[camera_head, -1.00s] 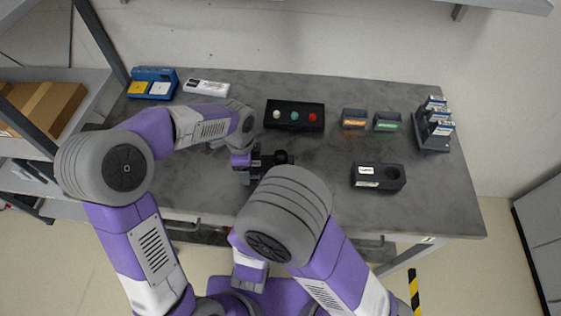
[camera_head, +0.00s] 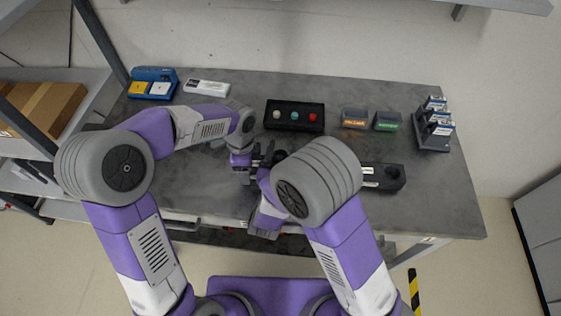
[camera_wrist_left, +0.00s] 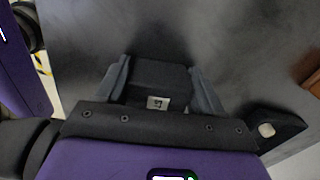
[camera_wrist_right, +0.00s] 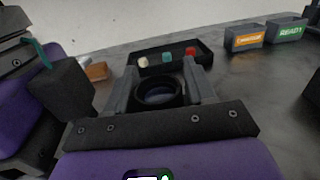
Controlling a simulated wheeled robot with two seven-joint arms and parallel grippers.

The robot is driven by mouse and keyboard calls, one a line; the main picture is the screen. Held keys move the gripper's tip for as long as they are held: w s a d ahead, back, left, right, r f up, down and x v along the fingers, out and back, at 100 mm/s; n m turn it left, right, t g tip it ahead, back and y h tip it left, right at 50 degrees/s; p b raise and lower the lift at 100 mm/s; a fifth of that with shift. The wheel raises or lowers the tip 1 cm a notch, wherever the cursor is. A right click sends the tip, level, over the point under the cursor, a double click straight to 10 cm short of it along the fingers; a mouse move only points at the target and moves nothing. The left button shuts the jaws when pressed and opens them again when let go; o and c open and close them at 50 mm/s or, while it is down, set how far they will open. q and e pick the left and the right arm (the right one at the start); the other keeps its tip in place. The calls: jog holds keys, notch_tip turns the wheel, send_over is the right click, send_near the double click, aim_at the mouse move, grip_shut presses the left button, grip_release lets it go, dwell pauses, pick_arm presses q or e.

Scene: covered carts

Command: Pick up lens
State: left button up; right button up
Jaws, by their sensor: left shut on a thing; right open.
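A black lens (camera_wrist_right: 158,94) shows in the right wrist view as a dark round ring with glass, between the fingers of my right gripper (camera_wrist_right: 160,76). Those fingers are open. My left gripper (camera_wrist_left: 158,66) is shut on a dark body (camera_wrist_left: 160,75) with a small white label. In the head view this dark body (camera_head: 266,158) is held above the table's middle and partly hidden by my right arm. I cannot tell how the lens joins the body. My right fingertips are hidden in the head view.
A black box with white, teal and red buttons (camera_head: 294,115) stands behind the grippers. Orange (camera_head: 354,119) and green (camera_head: 387,121) labelled bins and a dark rack (camera_head: 432,134) stand right. A black block (camera_head: 392,179) is partly behind my right arm. A blue tray (camera_head: 152,82) stands back left.

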jog(key=c, duration=0.8)
notch_tip(320, 180, up, 10)
dwell(0.4)
pick_arm(q)
jog(key=o, duration=1.1)
jog(key=shift+r, duration=0.1)
notch_tip(320, 180, up, 12)
jog(key=shift+f, duration=0.1)
